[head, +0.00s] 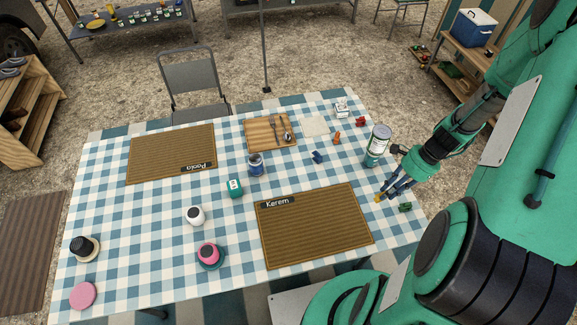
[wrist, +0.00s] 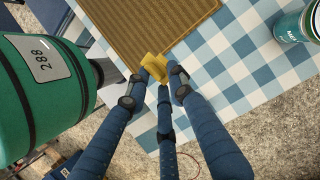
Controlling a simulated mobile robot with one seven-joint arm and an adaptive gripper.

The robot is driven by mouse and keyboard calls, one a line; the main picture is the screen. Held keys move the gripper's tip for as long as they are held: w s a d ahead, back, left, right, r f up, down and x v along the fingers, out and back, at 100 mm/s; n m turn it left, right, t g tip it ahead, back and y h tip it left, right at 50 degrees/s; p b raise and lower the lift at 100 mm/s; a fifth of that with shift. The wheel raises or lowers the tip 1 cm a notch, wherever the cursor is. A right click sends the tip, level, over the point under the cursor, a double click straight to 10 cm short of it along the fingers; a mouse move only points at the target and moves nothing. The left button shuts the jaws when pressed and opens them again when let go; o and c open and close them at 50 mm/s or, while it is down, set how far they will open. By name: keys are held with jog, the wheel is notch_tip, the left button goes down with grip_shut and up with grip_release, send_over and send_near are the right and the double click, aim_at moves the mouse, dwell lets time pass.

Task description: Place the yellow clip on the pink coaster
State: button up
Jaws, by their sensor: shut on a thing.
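My gripper (head: 383,195) is shut on the yellow clip (head: 379,198), near the table's right edge, to the right of the Kerem placemat. In the wrist view the yellow clip (wrist: 152,68) sits between the fingertips of my gripper (wrist: 160,75). It shows beside the placemat's corner; how far it is above the cloth I cannot tell. The pink coaster (head: 83,295) is a flat round disc at the table's front left corner, far from my gripper. Nothing lies on it.
A black-topped item (head: 82,246), a white cup (head: 195,215) and a pink-topped item (head: 208,253) stand near the coaster. The Kerem placemat (head: 312,228) lies between. A tall can (head: 377,145), a green clip (head: 405,207) and a blue clip (head: 318,156) are on the right.

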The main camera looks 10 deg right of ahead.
jog(key=w+a, duration=1.3)
jog(key=a, duration=0.9)
jog(key=w+a+n+g, duration=0.1)
jog(key=w+a, duration=0.2)
jog(key=a, duration=0.9)
jog(key=w+a, duration=0.3)
jog(key=a, duration=0.9)
jog(key=s+a, duration=0.4)
jog(key=a, duration=0.5)
jog(key=s+a+n, duration=0.1)
jog(key=s+a, duration=0.3)
jog(key=a, duration=0.6)
jog(key=s+a, duration=0.4)
jog(key=a, duration=0.5)
jog(key=s+a+g+p, duration=0.1)
jog(key=s+a, duration=1.6)
jog(key=s, duration=0.1)
jog(key=f, duration=0.3)
jog(key=s+f, duration=0.1)
jog(key=f, duration=0.1)
jog(key=shift+a, duration=0.3)
